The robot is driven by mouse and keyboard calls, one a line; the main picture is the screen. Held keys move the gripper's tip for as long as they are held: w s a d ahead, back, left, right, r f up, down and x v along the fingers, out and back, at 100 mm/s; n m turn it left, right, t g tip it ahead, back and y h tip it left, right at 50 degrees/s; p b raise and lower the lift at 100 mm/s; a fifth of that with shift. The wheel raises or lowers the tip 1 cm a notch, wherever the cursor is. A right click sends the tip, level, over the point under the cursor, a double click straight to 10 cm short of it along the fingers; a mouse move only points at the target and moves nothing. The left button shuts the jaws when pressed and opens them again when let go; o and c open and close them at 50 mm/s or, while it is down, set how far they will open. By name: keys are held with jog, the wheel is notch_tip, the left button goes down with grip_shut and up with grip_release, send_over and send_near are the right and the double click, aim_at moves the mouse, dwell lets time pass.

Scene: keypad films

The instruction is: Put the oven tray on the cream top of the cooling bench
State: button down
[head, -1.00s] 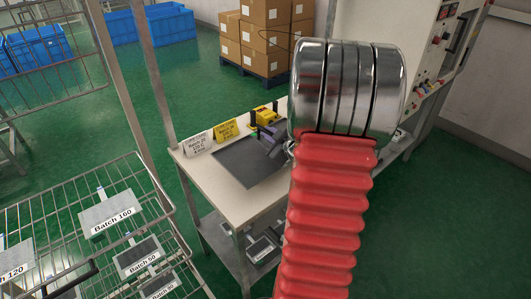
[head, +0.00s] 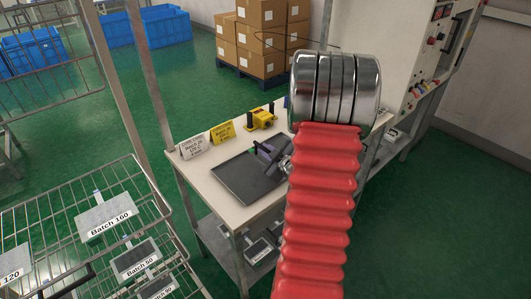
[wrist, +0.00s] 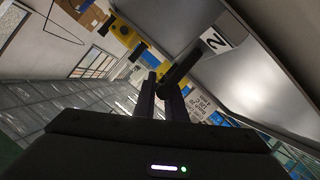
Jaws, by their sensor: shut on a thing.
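The dark grey oven tray (head: 240,178) is over the cream top (head: 215,203) of the bench in the head view. It looks roughly level; I cannot tell whether it touches the top or hangs just above it. My gripper (head: 268,153), with purple-grey fingers, is shut on the tray's black handle at the tray's right side. In the wrist view, the fingers (wrist: 163,90) close round the black handle (wrist: 181,64), with a white "2" label beside it, and the tray (wrist: 255,75) fills the upper right. My red arm and silver wrist hide the bench's right part.
A white sign (head: 195,147), a yellow sign (head: 222,132) and a yellow device (head: 262,117) stand along the bench's back. A wire rack (head: 150,190) with labelled trays is at left. A control cabinet (head: 410,55) is at right. Boxes (head: 262,35) stand behind.

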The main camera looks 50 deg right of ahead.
jog(key=shift+f, duration=0.35)
jog(key=c, duration=1.8)
grip_release()
jog(key=shift+f, duration=0.1)
jog(key=v, duration=1.2)
